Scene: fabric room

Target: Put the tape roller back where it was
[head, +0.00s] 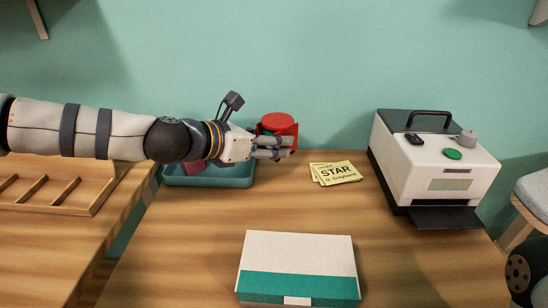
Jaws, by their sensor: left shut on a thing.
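My left gripper (275,147) reaches in from the left above the back of the table. It is shut on a red object (280,121), which appears to be the tape roller, with a round red top and a dark teal part below it. The fingers hide part of it. The object is at the right end of a teal tray (238,183); I cannot tell whether it touches the table. My right gripper is not in view.
A dark red item (178,168) lies in the tray, partly hidden by my arm. Yellow cards (336,172) lie right of the gripper. A white machine (455,160) stands at the right. A white and teal box (298,262) lies in front. A wooden rack (60,207) is at left.

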